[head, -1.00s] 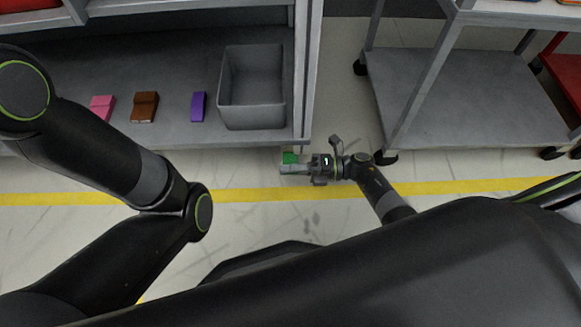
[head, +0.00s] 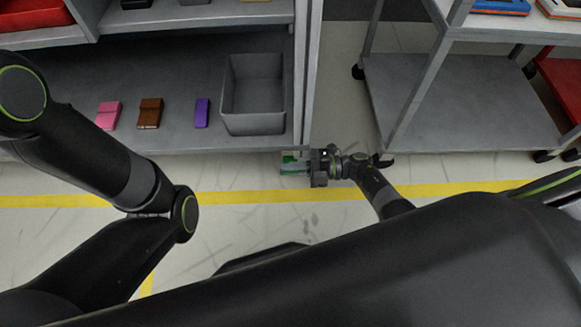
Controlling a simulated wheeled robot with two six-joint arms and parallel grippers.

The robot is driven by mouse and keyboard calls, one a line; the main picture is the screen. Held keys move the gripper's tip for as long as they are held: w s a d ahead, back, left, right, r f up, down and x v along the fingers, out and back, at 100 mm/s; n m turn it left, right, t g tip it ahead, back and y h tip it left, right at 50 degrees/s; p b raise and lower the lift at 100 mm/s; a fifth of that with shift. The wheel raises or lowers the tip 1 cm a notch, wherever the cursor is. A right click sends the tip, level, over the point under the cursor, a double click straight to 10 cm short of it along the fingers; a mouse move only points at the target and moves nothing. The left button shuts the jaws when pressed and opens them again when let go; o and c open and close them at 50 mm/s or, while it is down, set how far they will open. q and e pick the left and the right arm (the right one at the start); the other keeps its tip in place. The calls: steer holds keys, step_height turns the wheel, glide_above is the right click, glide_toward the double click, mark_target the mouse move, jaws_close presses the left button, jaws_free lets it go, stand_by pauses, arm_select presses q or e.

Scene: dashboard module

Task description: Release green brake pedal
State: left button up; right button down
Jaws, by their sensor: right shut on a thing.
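The green brake pedal (head: 288,158) shows as a small green piece at the fingertips of my right gripper (head: 292,167), just in front of the shelf's right corner post. My right gripper is shut on it; the fingers hide part of the pedal. Whether the pedal touches the floor or the shelf cannot be told. My left arm comes in from the left, but its gripper is out of the picture.
A grey shelf (head: 60,130) holds a grey bin (head: 253,122), a purple block (head: 202,112), a brown block (head: 150,113) and a pink block (head: 108,115). A grey cart (head: 470,100) stands to the right. The floor (head: 330,235) in front is open, with a yellow line.

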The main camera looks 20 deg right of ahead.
steer(key=c, duration=1.6)
jaws_free()
steer(key=shift+o, duration=0.2)
steer(key=shift+d, duration=0.1)
steer(key=p+v, duration=0.1)
steer(key=v, duration=1.1)
